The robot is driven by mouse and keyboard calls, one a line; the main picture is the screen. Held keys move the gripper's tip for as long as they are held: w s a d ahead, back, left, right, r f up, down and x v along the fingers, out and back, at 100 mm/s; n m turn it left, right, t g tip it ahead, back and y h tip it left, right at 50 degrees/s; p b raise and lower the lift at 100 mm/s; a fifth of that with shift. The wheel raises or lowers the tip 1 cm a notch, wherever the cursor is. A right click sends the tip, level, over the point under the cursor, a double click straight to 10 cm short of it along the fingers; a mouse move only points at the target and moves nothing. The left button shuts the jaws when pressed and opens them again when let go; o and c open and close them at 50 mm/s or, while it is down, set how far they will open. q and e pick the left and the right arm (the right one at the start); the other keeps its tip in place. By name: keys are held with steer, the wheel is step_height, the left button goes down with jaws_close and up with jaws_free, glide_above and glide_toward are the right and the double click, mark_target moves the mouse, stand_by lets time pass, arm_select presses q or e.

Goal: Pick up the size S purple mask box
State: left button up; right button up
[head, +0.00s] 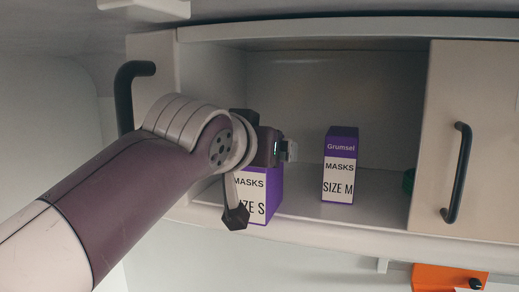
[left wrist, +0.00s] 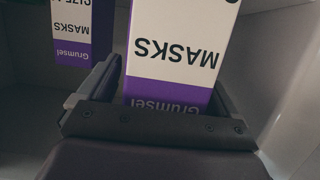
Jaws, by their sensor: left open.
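The size S purple mask box (head: 262,205) stands upright at the left of the open cabinet shelf, its upper part hidden behind my left gripper (head: 250,160). In the left wrist view the box (left wrist: 182,50) appears upside down, with white and purple faces. It sits between the two spread fingers of my left gripper (left wrist: 170,85), which is open. I cannot tell whether either finger touches it. My right gripper is not in view.
A purple size M mask box (head: 340,168) stands to the right on the same shelf (head: 300,205), with a gap between the boxes. A sliding door (head: 480,100) with a black handle closes the right side. A dark green object (head: 409,181) is partly hidden by the door.

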arm_select(q)
steer(key=v, duration=1.3)
